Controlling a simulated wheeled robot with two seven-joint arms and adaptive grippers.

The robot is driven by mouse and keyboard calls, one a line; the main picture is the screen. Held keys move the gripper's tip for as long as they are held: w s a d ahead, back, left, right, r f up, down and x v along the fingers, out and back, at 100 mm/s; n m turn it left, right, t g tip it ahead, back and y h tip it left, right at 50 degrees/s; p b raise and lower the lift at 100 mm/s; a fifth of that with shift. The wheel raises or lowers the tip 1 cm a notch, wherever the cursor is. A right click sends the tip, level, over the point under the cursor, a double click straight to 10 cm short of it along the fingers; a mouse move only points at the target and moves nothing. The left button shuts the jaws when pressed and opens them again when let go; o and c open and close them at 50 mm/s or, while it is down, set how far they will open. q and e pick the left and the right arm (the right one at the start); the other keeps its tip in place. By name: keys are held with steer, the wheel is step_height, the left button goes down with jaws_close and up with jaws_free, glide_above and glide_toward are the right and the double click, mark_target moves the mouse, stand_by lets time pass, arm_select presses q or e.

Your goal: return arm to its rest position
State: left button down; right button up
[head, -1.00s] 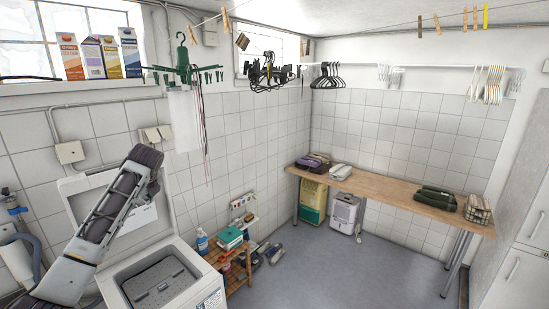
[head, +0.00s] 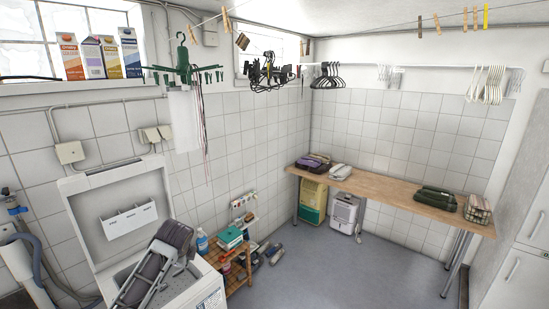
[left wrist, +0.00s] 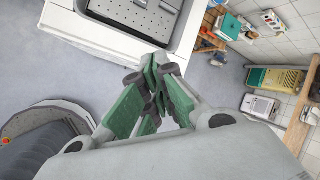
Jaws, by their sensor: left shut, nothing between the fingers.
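My left arm (head: 152,268) shows in the head view at the lower left, low in front of and partly over the open washing machine (head: 206,290). Its dark padded link is tilted. I cannot clearly make out the left fingers in the head view. In the left wrist view my left gripper (left wrist: 158,72) has green and grey fingers drawn together, with nothing between them. The fingertips appear beside the washing machine's white front edge, over the floor; I cannot tell the gap. My right gripper is in neither view.
A wooden shelf (head: 240,279) with bottles and boxes stands right of the washing machine. A wooden counter (head: 385,188) with folded cloths runs along the far wall. The grey floor (head: 330,270) between is clear. A green hanger (head: 184,70) hangs above.

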arm_select(q)
steer(key=s+d+f+n+h, duration=0.1)
steer(key=s+d+f+n, duration=0.25)
steer(key=s, duration=0.35)
steer(key=s+d+f+n+g+h, duration=0.1)
steer(key=s+d+f+n, duration=0.2)
steer(key=s, duration=0.5)
steer(key=s+d+f+n+h, duration=0.1)
steer(key=s+d+f+n, duration=0.2)
steer(key=s, duration=0.4)
steer(key=s+n, duration=0.6)
steer(key=s, duration=0.5)
steer(key=s+f+g+b, duration=0.2)
steer(key=s+f, duration=0.1)
steer(key=f, duration=3.4)
steer(key=s+a+f+b, duration=0.1)
steer(key=s+a+f, duration=0.1)
steer(key=s+f, duration=0.8)
steer(key=s+a+f+g+b, duration=0.1)
steer(key=s+a+f, duration=0.1)
steer(key=s+f, duration=0.8)
steer(key=shift+s+a+f, duration=0.2)
steer(key=shift+s+a, duration=0.1)
steer(key=shift+s, duration=0.6)
